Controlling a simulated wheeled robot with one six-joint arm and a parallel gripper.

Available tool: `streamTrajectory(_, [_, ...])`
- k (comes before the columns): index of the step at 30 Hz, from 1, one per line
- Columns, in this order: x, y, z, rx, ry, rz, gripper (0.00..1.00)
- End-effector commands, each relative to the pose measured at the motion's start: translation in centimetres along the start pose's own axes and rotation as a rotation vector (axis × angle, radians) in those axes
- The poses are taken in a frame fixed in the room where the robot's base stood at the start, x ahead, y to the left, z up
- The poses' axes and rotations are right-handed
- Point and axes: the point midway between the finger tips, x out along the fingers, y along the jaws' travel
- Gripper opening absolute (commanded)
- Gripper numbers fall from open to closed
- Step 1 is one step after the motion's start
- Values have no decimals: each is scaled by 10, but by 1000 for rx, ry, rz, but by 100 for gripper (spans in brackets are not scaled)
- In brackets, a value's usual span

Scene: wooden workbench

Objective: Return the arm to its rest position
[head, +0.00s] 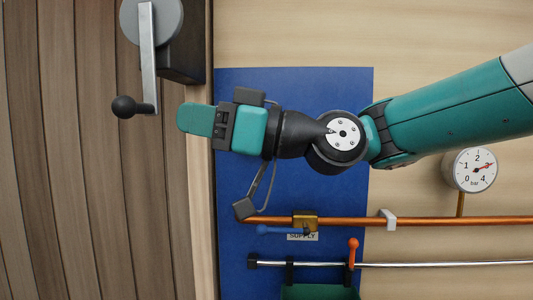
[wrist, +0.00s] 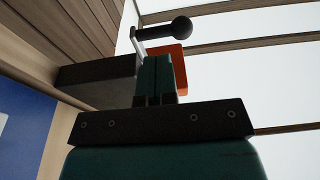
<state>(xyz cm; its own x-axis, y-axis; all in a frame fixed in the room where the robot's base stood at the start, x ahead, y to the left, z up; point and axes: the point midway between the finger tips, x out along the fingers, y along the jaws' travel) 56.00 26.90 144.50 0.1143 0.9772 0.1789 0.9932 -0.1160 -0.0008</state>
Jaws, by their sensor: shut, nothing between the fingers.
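My gripper (head: 184,119) is shut and empty. In the head view, my teal arm comes in from the right edge, and the gripper's fingers point left, past the edge of the blue panel. In the wrist view, the two dark green fingers (wrist: 158,62) lie together with nothing between them. The fingers are apart from the crank in the head view.
A grey crank (head: 148,50) with a black knob (head: 123,107) is above and left of my fingertips. Below my arm are a copper pipe (head: 345,221), a gauge (head: 470,169), a chrome rod (head: 430,263) and a green bin (head: 318,292). An orange thing (wrist: 181,65) shows behind my fingers.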

Motion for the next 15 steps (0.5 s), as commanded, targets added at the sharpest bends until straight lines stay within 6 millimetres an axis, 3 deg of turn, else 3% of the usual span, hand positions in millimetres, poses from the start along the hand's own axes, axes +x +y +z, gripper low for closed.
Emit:
streamTrajectory(1, [-17, 2, 6, -4, 1, 8, 0])
streamTrajectory(6, [-55, 2, 4, -5, 1, 8, 0])
streamTrajectory(15, [-88, 1, -1, -1, 0, 4, 0])
